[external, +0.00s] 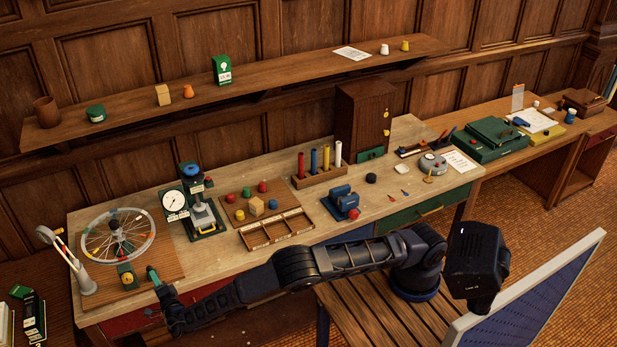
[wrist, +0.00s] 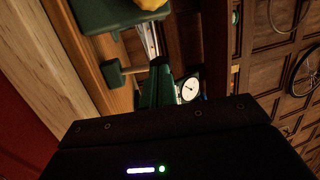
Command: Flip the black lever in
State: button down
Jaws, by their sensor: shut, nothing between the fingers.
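My gripper (external: 154,276) is shut and empty, with green fingers, over the front left edge of the workbench, just right of the wheel stand's green block (external: 125,270).
A press with a white dial (external: 174,202) stands right of the wheel. A wooden tray (external: 276,230), a blue machine (external: 341,201) and a colored-cylinder rack (external: 319,174) stand further right. A shelf (external: 290,75) runs above. The wrist view also shows the dial (wrist: 190,89).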

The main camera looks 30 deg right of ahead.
aim_at(151, 268)
jog(key=shift+w+r, duration=0.1)
jog(key=shift+r, duration=0.05)
jog(key=w+r+g, duration=0.1)
jog(key=r+g, duration=0.1)
jog(key=g, duration=0.1)
jog(key=shift+w+m+h, duration=0.3)
jog(key=shift+w+m, duration=0.05)
jog(key=shift+m, duration=0.05)
jog(key=shift+w+r+g+h, duration=0.15)
jog(key=shift+w+r+g, duration=0.1)
jog(key=shift+w+g, duration=0.3)
jog(key=shift+w+r+g+h, duration=0.2)
jog(key=shift+w+g, duration=0.15)
jog(key=shift+g, duration=0.3)
jog(key=shift+w+r, duration=0.15)
jog(key=shift+w, duration=0.65)
jog(key=shift+w+r, duration=0.15)
jog(key=shift+w, duration=0.6)
jog(key=shift+w, duration=0.25)
jog(key=shift+d+r, duration=0.1)
jog(key=s+d+r, duration=0.2)
jog(key=s+r, duration=0.6)
jog(key=s, duration=0.3)
jog(key=shift+s+d, duration=0.2)
jog(key=shift+s, duration=0.05)
